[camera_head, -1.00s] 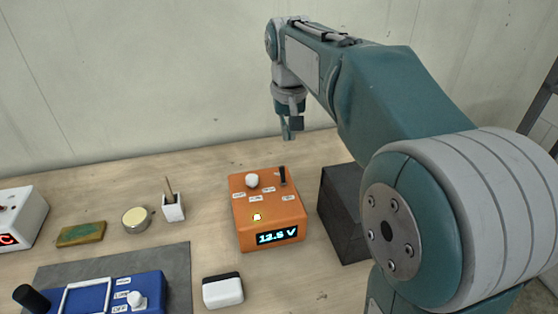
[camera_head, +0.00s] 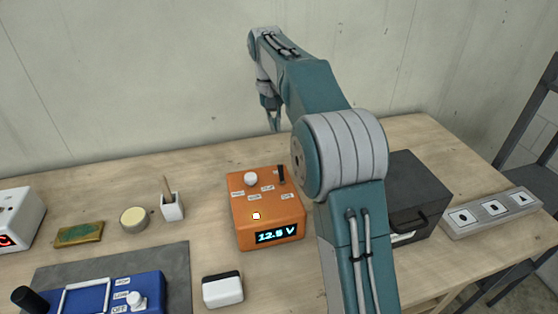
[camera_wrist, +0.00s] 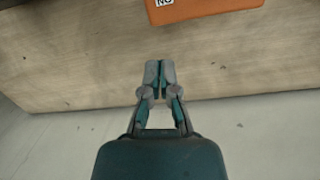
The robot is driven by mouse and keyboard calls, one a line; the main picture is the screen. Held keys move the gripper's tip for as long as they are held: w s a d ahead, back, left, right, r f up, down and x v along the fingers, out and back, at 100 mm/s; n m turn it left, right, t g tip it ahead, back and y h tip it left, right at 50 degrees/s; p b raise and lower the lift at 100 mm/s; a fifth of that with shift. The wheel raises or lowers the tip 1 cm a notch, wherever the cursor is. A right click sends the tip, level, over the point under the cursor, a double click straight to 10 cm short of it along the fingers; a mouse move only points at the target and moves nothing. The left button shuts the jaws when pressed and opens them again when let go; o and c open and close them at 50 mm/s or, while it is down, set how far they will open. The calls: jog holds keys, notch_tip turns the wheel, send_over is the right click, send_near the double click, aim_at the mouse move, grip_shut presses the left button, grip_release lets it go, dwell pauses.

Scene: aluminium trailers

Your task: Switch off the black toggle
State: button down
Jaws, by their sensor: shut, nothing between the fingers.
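The black toggle (camera_head: 281,172) stands upright at the back right of the top of an orange box (camera_head: 254,211). The box has a white knob (camera_head: 250,179), small labels, a lit yellowish button (camera_head: 256,216) and a display reading about 12.5 V. My gripper (camera_head: 274,124) is shut and empty, in the air behind the box near the wall, pointing down. In the wrist view my gripper (camera_wrist: 158,72) is over the bare table, apart from the orange box (camera_wrist: 200,8) at the top edge. The toggle is out of that view.
A dark grey box with a handle (camera_head: 405,185) stands to the right of the orange box, partly behind my arm. A white brush holder (camera_head: 172,207), round tin (camera_head: 135,218) and blue device (camera_head: 145,290) are left. A white block (camera_head: 222,290) lies in front.

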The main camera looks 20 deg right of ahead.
aim_at(281, 173)
dwell(0.3)
jog(key=f, duration=0.6)
jog(key=s+f, duration=0.1)
jog(key=f, duration=0.2)
jog(key=shift+d, duration=0.3)
jog(key=s, duration=0.2)
jog(key=shift+s+a+r, duration=0.15)
jog(key=shift+s+a, duration=0.1)
jog(key=shift+s, duration=0.05)
jog(key=shift+s+a+r, duration=0.15)
jog(key=shift+s+r, duration=0.05)
jog(key=shift+s, duration=0.35)
